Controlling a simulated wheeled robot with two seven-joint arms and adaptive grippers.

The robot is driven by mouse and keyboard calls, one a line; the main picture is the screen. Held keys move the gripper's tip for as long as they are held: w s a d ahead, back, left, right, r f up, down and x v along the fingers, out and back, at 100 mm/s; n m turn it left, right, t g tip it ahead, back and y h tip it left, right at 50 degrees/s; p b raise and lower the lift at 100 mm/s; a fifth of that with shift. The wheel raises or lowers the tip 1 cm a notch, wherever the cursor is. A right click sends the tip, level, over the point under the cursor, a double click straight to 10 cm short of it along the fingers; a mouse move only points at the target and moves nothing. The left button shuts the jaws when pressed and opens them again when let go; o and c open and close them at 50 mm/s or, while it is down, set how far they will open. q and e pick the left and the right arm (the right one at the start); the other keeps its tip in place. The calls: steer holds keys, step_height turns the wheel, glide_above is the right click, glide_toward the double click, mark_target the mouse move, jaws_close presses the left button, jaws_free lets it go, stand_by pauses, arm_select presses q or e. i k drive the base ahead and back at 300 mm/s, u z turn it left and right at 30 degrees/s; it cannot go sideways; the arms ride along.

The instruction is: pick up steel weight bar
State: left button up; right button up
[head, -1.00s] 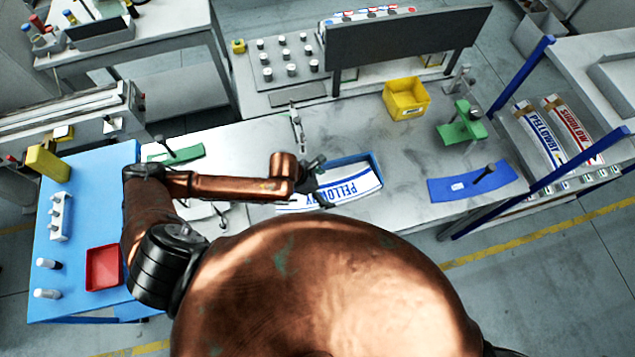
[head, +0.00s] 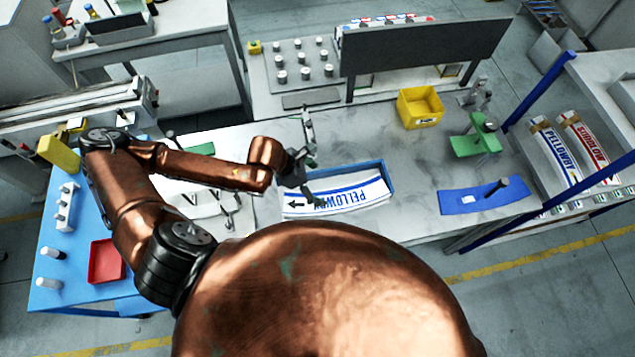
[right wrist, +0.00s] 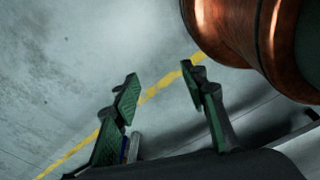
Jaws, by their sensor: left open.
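I cannot surely tell which piece is the steel weight bar; a thin grey metal bar (head: 307,124) shows on the bench behind the label magazine. The label magazine is a blue-walled tray (head: 385,172) holding a stack of white PELLOWAY labels (head: 345,195). My left gripper (head: 314,182) is open above the left end of this tray, with its fingers partly over the labels. Nothing shows between its fingers. My right gripper (right wrist: 160,80) is open and empty over the floor in the right wrist view. It is not seen in the head view.
A rack with more labels (head: 565,160) is at the right. A red tray (head: 107,261) is on the blue table at left.

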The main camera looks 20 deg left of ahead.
mark_target(372, 225)
steer(key=k, duration=2)
